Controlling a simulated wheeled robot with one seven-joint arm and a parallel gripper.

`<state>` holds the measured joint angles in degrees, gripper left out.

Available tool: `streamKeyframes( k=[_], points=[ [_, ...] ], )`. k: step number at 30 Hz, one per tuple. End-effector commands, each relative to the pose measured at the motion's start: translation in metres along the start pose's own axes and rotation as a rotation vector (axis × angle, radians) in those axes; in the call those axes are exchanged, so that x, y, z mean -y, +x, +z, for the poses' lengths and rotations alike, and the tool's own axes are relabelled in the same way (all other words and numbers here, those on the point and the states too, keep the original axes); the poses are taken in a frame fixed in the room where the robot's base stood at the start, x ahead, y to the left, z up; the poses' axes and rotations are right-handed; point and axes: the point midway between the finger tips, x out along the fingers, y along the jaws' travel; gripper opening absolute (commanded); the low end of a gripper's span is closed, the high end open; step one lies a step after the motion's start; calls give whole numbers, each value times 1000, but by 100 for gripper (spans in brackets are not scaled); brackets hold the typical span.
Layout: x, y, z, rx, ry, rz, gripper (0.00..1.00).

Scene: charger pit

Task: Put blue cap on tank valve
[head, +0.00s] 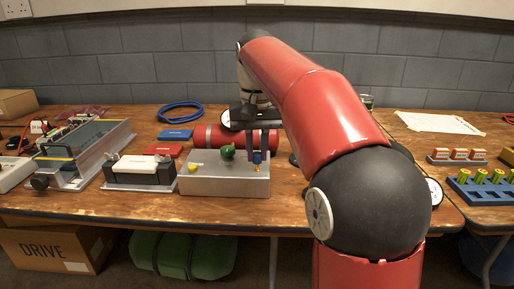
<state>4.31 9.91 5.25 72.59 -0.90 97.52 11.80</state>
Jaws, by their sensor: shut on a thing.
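My gripper (258,153) points down over the right part of a grey block (225,187) on the bench. It is shut on a small blue cap (257,157). A small brass-coloured stub (257,168) shows directly below the cap on the block. I cannot tell whether the cap touches it. A green round knob (227,152) and a yellow cap (193,168) also sit on the block, to the left. A red cylinder (207,135) with a silver band lies behind the block, partly hidden by my gripper.
A black and white device (140,172) stands close left of the block, with a red case (164,149) and a blue case (175,134) behind it. A blue cable coil (180,112) lies further back. A blue rack (482,190) with yellow-green cylinders is at the right.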

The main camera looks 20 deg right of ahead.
Motion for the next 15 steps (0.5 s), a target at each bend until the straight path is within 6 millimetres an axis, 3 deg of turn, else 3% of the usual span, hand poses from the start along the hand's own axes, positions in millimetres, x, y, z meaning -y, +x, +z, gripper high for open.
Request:
streamKeyframes(
  k=[15],
  points=[
    [0,12,0,0,0,0,0]
  ],
)
